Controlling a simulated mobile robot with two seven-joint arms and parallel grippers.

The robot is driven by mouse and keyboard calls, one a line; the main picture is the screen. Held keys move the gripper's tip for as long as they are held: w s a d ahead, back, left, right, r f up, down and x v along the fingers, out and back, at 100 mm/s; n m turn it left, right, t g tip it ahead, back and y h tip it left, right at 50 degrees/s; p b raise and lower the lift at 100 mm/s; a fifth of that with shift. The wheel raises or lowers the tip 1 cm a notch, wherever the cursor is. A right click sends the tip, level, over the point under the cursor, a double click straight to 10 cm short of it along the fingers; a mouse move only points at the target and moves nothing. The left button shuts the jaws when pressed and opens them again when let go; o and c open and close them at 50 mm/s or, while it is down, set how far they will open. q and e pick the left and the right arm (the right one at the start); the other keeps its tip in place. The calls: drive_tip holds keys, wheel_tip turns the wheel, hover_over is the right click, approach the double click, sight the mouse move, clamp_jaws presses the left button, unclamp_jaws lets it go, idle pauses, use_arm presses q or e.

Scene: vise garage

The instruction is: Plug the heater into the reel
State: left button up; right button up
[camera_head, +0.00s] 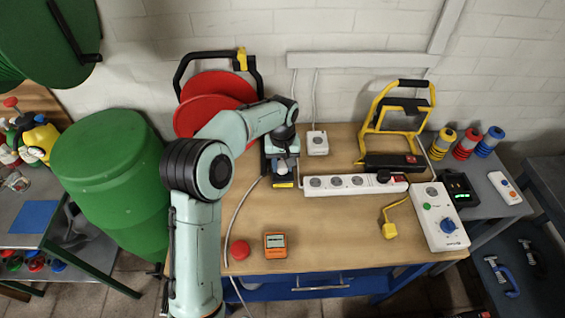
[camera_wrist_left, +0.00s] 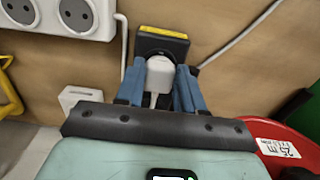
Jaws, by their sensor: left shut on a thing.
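My left gripper (camera_head: 285,160) reaches down at the back of the workbench, beside the reel (camera_head: 205,100), a red drum with a black carrying frame. In the left wrist view its blue fingers (camera_wrist_left: 160,88) are shut on a white plug (camera_wrist_left: 160,72). The plug is at a dark socket block (camera_wrist_left: 162,43) with a yellow stripe, which also shows in the head view (camera_head: 283,184). The fingers hide how far in the plug is. A grey cord (camera_head: 238,205) runs from near the gripper over the bench's front edge. I cannot make out the heater for certain. My right gripper is out of view.
A white power strip (camera_head: 340,190) lies just right of the gripper. A yellow-framed lamp (camera_head: 397,120) and a white dial box (camera_head: 440,220) stand farther right. A red button (camera_head: 240,250) and an orange meter (camera_head: 275,246) lie in front. The bench middle is clear.

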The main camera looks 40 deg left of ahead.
use_arm(q)
drive_tip(key=shift+f, duration=0.2)
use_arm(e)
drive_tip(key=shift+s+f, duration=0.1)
use_arm(q)
drive_tip(key=o, duration=1.1)
drive_tip(key=shift+c, duration=0.2)
drive_tip(key=shift+r, duration=0.1)
wheel_tip(320, 180, up, 13)
drive_tip(key=p, duration=0.2)
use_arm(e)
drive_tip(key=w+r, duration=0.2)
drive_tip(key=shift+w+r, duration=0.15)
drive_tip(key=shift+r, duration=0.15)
